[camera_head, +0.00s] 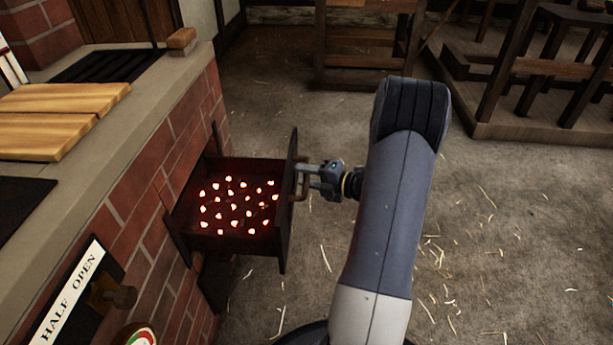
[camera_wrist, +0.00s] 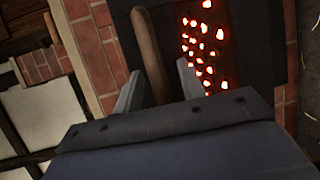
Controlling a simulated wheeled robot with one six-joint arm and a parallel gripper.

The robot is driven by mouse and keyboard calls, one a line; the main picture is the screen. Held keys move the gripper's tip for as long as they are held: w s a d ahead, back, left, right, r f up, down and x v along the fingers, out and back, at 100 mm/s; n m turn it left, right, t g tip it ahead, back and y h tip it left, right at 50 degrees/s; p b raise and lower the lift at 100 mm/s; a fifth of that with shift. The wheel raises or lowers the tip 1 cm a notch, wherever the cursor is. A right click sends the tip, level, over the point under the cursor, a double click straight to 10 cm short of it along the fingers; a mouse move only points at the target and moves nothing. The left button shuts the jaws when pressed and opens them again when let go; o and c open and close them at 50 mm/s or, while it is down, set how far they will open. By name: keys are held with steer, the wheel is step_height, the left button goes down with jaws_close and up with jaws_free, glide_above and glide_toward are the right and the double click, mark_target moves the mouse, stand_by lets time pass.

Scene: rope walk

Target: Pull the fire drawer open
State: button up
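The fire drawer (camera_head: 246,165) stands pulled out of the brick stove front, with glowing red coals (camera_head: 232,208) inside. They also show in the wrist view (camera_wrist: 203,45). Its front panel (camera_head: 289,225) faces right and carries a brown bar handle (camera_head: 299,193). In the wrist view the handle (camera_wrist: 147,45) runs between the two fingers of my gripper (camera_wrist: 159,68). Gaps show between the bar and the fingers, wider on the right, so my gripper looks open around the handle. In the head view my gripper (camera_head: 304,176) is at the handle, right of the panel.
The brick stove (camera_head: 140,205) fills the left, with wooden boards (camera_head: 60,118) and a small wooden block (camera_head: 182,38) on top. A "HALF OPEN" sign (camera_head: 70,295) is on its front. Wooden frames (camera_head: 560,70) stand at the back. Floor (camera_head: 510,220) with straw is free at right.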

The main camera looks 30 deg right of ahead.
steer(key=p+v, duration=0.2)
steer(key=v, duration=0.8)
steer(key=shift+s+d+p, duration=0.15)
steer(key=shift+s+p, duration=0.15)
steer(key=shift+s, duration=0.05)
steer(key=b+x, duration=0.2)
steer(key=x, duration=0.8)
steer(key=shift+w+a+b, duration=0.3)
steer(key=shift+w+a, duration=0.1)
steer(key=shift+w, duration=0.15)
steer(key=shift+r, duration=0.1)
